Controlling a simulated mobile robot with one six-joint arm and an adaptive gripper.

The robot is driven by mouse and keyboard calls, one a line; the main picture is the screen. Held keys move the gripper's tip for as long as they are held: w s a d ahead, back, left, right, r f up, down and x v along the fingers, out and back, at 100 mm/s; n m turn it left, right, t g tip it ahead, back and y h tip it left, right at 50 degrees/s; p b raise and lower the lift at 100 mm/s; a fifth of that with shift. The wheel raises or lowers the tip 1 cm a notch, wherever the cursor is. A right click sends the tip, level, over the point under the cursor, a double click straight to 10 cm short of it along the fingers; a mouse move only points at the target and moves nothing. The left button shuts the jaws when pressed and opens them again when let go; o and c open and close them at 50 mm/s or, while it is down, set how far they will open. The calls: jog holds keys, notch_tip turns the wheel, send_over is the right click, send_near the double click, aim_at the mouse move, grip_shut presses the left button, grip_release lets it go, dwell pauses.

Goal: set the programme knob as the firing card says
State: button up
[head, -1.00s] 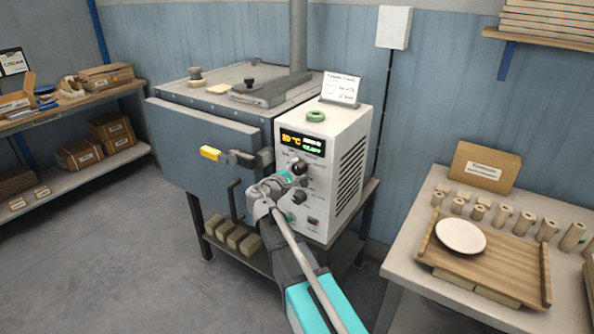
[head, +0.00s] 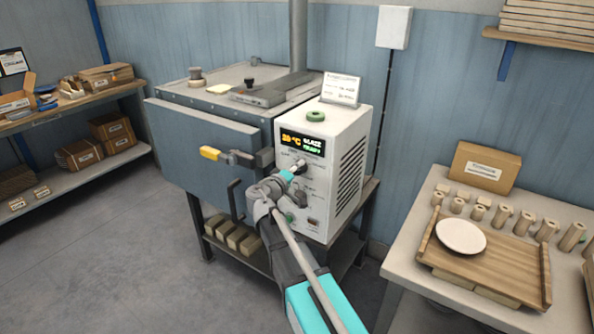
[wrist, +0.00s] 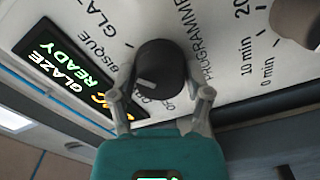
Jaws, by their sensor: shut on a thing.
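The programme knob (wrist: 160,68) is dark and round with a pale mark, on the white control panel (wrist: 225,25). My gripper (wrist: 160,97) has its fingers on either side of the knob and is shut on it. In the head view my gripper (head: 289,175) is at the panel and partly covers the knob area. The black display (head: 303,144) reads about 30 °C and "GLAZE READY"; the green words also show in the wrist view (wrist: 62,68). The firing card (head: 341,89) stands on the control box; its writing is too small to read.
A second dark knob with minute labels (wrist: 297,22) is close beside in the wrist view. A green ring (head: 316,116) lies on the box. A bench with a plate (head: 461,237) stands at right.

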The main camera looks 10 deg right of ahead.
jog(key=shift+m, duration=0.6)
jog(key=o, duration=1.2)
jog(key=shift+v, duration=5.95)
